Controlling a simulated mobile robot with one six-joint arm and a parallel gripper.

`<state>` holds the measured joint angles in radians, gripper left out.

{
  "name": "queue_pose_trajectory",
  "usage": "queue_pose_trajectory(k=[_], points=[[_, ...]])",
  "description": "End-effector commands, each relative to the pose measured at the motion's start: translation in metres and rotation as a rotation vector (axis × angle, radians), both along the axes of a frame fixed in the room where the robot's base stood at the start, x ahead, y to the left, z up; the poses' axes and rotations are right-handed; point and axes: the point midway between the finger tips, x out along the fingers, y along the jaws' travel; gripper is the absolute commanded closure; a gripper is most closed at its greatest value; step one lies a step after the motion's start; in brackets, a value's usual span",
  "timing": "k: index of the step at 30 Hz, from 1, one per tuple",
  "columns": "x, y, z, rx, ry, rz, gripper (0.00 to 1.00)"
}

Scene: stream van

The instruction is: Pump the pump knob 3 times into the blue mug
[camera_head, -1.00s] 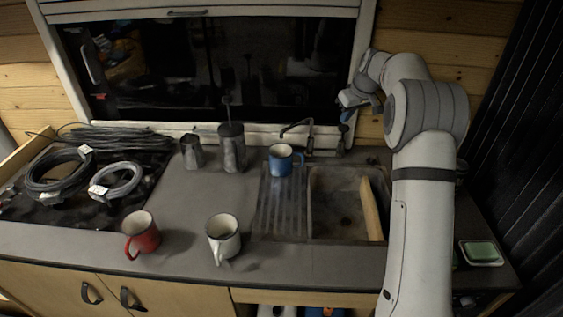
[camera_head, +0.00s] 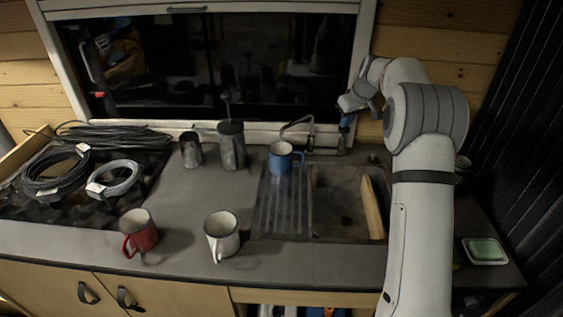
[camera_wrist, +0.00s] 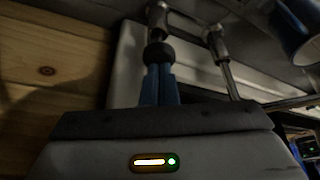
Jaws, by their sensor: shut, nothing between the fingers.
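The pump (camera_head: 342,143) stands behind the sink, right of the tap, with its dark knob (camera_wrist: 158,53) on top. My gripper (camera_head: 346,125) points down from above, right over the pump. In the wrist view its blue fingers (camera_wrist: 160,76) are together and empty, with their tips at the dark knob. They look in contact with it, but I cannot tell how hard they press. The blue mug (camera_head: 280,159) stands upright left of the pump, at the back of the drainboard. Part of it shows at the upper right of the wrist view (camera_wrist: 293,29).
The tap (camera_head: 298,128) stands between the mug and pump. The sink (camera_head: 338,205) lies in front. A white mug (camera_head: 222,236), red mug (camera_head: 140,232) and metal jugs (camera_head: 232,148) stand left. A green sponge (camera_head: 485,250) lies right.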

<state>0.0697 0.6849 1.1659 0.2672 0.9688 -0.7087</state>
Motion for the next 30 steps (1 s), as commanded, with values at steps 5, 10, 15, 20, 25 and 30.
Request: queue_pose_trajectory(k=[5, 10, 15, 20, 25, 30], points=[[0.000, 0.000, -0.009, 0.000, 0.004, 0.000, 1.00], [-0.001, 0.000, -0.016, 0.000, 0.005, 0.000, 1.00], [-0.001, 0.000, -0.022, 0.000, 0.006, 0.000, 1.00], [-0.001, 0.000, -0.023, 0.000, 0.006, 0.000, 1.00], [-0.001, 0.000, -0.022, 0.000, 0.006, 0.000, 1.00], [-0.001, 0.000, -0.015, 0.000, 0.006, 0.001, 1.00]])
